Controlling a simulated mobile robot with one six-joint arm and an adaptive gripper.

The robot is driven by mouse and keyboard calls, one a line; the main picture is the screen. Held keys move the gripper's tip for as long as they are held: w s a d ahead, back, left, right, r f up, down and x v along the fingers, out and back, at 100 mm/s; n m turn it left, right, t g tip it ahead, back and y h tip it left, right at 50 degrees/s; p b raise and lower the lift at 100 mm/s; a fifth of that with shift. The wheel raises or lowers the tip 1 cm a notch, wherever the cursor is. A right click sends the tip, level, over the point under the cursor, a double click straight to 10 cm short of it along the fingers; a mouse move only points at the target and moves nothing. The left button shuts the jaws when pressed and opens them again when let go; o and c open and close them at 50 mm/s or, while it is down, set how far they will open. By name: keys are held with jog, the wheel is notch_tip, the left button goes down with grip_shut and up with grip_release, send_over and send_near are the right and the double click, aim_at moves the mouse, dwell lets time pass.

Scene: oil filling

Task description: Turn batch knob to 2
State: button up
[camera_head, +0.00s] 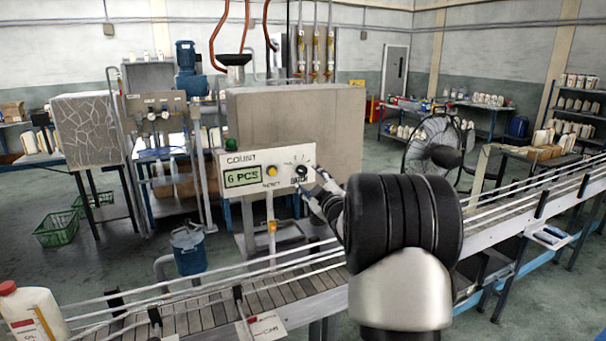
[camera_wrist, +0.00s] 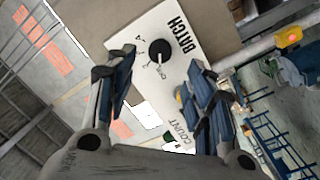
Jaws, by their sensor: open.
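The batch knob (camera_wrist: 160,52) is a round black dial on a white control panel (camera_head: 265,190). In the wrist view it lies in line with the gap between my fingers, beyond the fingertips, with small marks around it and the word BATCH beside it. The marks are too small to read surely, and I cannot tell the knob's setting. In the head view the knob (camera_head: 301,171) is at the panel's right end. My gripper (camera_wrist: 160,64) is open and empty, its blue-grey fingers on either side of the knob. I cannot tell whether they touch the panel.
The panel has a green display (camera_head: 243,177) reading 6 PCS and a yellow button (camera_head: 271,171). A large grey box (camera_head: 300,125) stands behind it. A conveyor with rails (camera_head: 200,315) runs across the front, with a white bottle (camera_head: 32,315) at left. A fan (camera_head: 437,145) stands behind right.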

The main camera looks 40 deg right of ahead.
aim_at(303, 171)
jog(key=x, duration=0.8)
jog(key=shift+c, duration=0.6)
jog(key=c, duration=0.9)
